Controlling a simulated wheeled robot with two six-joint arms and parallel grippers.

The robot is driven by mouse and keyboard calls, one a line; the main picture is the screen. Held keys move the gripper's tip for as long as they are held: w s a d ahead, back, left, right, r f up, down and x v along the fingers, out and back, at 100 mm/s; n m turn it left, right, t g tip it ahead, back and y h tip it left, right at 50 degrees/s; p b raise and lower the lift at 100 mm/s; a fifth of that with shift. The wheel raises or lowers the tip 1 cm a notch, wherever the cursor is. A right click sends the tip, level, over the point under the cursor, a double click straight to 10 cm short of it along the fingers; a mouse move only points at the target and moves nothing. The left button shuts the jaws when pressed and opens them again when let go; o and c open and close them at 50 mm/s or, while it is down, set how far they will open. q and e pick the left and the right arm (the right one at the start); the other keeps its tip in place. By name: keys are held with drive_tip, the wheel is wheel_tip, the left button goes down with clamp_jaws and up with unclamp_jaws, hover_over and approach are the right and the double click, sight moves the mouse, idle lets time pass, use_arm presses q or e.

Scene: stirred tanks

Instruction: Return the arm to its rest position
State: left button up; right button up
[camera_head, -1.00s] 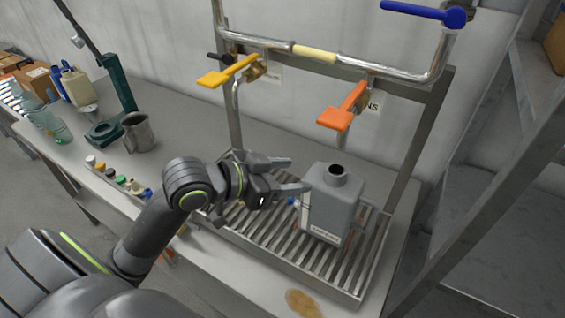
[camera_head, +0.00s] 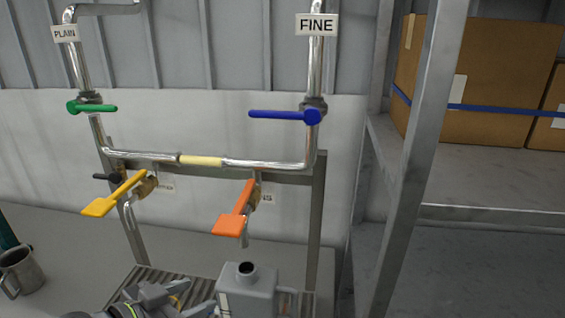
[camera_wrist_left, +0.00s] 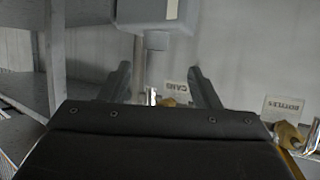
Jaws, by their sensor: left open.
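My left gripper (camera_head: 198,298) is at the bottom edge of the head view, just left of a grey can (camera_head: 247,294) with an open neck. The can stands upright below the orange-handled tap (camera_head: 234,216); its lower part is cut off. In the left wrist view the two fingers (camera_wrist_left: 160,78) are spread with nothing gripped between them. That view looks upside down, and the grey can (camera_wrist_left: 155,14) shows beyond the fingertips. Whether a finger touches the can I cannot tell. My right gripper is not in view.
A slatted tray (camera_head: 150,278) lies under the pipe frame. A yellow-handled tap (camera_head: 112,196), a green valve handle (camera_head: 92,107) and a blue one (camera_head: 284,115) are above. A metal mug (camera_head: 20,270) stands at left. A shelf post (camera_head: 410,170) and cardboard boxes (camera_head: 480,70) are right.

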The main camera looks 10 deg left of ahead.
use_arm(q)
drive_tip(key=s+a+f+n+g+y, duration=0.3)
drive_tip(key=s+a+f+g+y, duration=0.1)
drive_tip(key=s+f, duration=0.6)
drive_tip(key=s+a+f+n+g+y, duration=0.4)
drive_tip(key=s+a+f, duration=0.1)
drive_tip(key=s+f, duration=0.5)
wheel_tip(320, 180, down, 29)
drive_tip(key=a+g+b, duration=0.1)
drive_tip(key=b, duration=0.4)
drive_tip(key=s+f+b, duration=0.2)
drive_tip(key=s+f, duration=0.5)
drive_tip(key=f, duration=0.3)
drive_tip(key=s+d+f+g+b, duration=0.1)
drive_tip(key=s+f+b, duration=0.2)
drive_tip(key=s+f, duration=0.4)
wheel_tip(320, 180, down, 5)
drive_tip(key=shift+s+r, duration=0.2)
drive_tip(key=shift+s, duration=0.15)
drive_tip(key=shift+c, duration=0.5)
